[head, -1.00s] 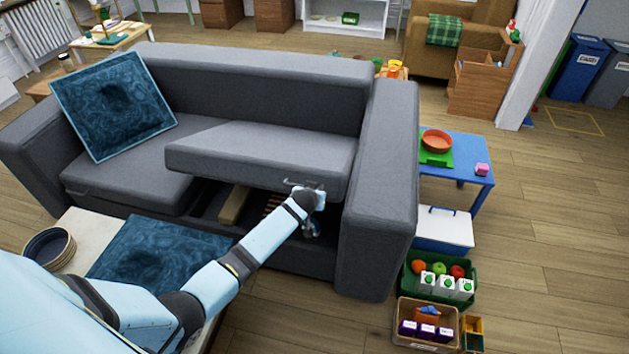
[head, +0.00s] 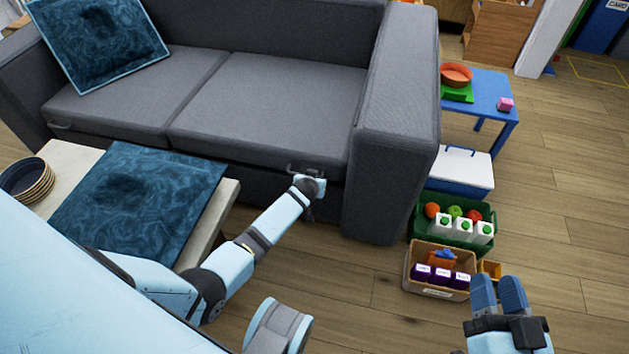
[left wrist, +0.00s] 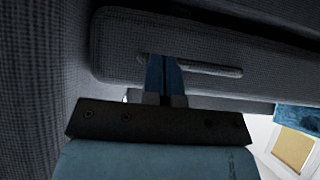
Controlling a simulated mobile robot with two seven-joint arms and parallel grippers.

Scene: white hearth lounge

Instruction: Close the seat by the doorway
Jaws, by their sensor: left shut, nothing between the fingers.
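The right-hand seat (head: 265,115) of the grey sofa lies flat, about level with the left-hand seat (head: 140,90). Its bar handle (head: 292,170) is on the front edge. My left gripper (head: 308,186) is at this handle. In the left wrist view its blue fingers (left wrist: 163,75) are together and overlap the handle bar (left wrist: 210,67); nothing shows between them, and I cannot tell whether they touch it. My right gripper (head: 499,292) is at the lower right over the floor, its fingers side by side and empty.
A low table with a blue cushion (head: 140,195) and a stack of round plates (head: 28,180) stands before the sofa. Right of the sofa are a blue table (head: 490,90), a white-lidded cooler (head: 463,168), a green crate (head: 425,228) and a cardboard box (head: 412,270). Floor farther right is clear.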

